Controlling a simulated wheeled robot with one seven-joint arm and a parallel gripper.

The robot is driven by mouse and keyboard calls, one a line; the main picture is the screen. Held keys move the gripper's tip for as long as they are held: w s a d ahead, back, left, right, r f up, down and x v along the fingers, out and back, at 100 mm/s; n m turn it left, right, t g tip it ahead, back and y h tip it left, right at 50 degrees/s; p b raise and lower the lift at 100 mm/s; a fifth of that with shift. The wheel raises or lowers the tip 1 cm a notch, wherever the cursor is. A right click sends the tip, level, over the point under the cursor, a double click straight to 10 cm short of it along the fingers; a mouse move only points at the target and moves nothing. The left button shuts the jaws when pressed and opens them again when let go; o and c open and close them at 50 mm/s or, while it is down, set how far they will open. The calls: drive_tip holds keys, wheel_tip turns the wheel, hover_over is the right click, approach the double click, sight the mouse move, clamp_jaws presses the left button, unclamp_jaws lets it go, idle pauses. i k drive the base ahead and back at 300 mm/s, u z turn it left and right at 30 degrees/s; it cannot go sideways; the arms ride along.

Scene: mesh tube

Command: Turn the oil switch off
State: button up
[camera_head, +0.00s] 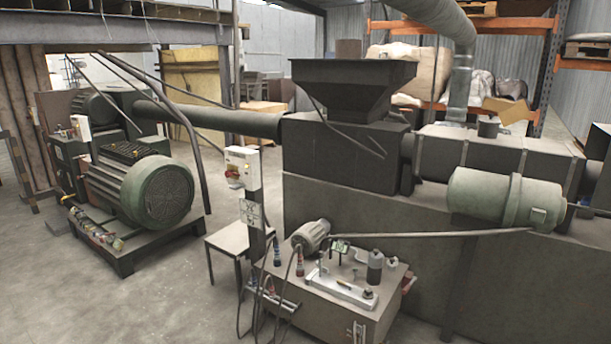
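A white switch box (241,158) is mounted at the top of a dark post in the middle of the view. Its small coloured controls, including a red part, are too small to read. Another small white box (80,127) sits on the green machine at the left. I cannot tell from labels which is the oil switch, or what position it is in. Below the post stands a box-shaped unit (325,312) with a grey motor (312,235), a dark bottle (375,266) and hoses. My gripper is not in view.
A large dark machine with a hopper (352,85) fills the right. A green motor (150,190) stands on a low frame at the left. A small table (228,240) is beside the post. The concrete floor (140,305) at the front left is clear.

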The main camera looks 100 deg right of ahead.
sight(228, 173)
drive_tip(key=z, duration=3.15)
drive_tip(key=i, duration=1.65)
drive_tip(key=u, duration=1.1)
drive_tip(key=i, duration=1.05)
drive_tip(key=u, duration=0.75)
